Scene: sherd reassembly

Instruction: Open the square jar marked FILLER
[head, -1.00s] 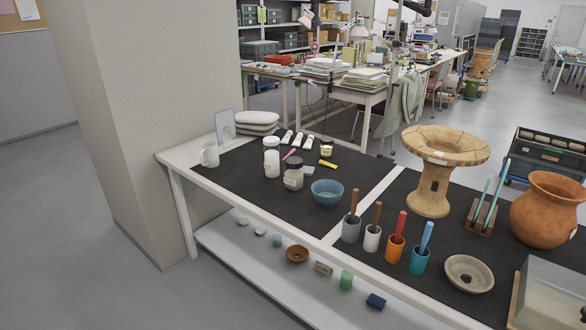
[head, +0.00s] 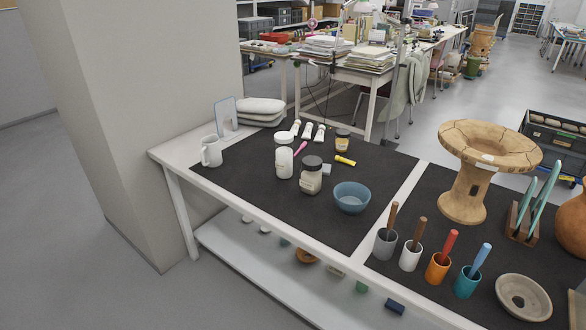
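A squat, clear jar with a dark lid (head: 311,176) stands upright on the dark mat, left of the blue bowl; its pale contents show through its side. A taller white jar with a white lid (head: 284,160) stands just left of it. A small dark-lidded jar with a yellowish body (head: 342,141) stands further back. The lids appear to be on the jars. Any lettering is too small to read, so I cannot tell which jar says FILLER. Neither of my grippers is in view.
A blue bowl (head: 351,198), a white mug (head: 210,151), white tubes (head: 307,132) and a yellow-handled tool (head: 345,160) surround the jars. Cups with tools (head: 438,266) and a clay stand (head: 466,190) are to the right. A wall pillar (head: 150,110) rises behind the table's left end.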

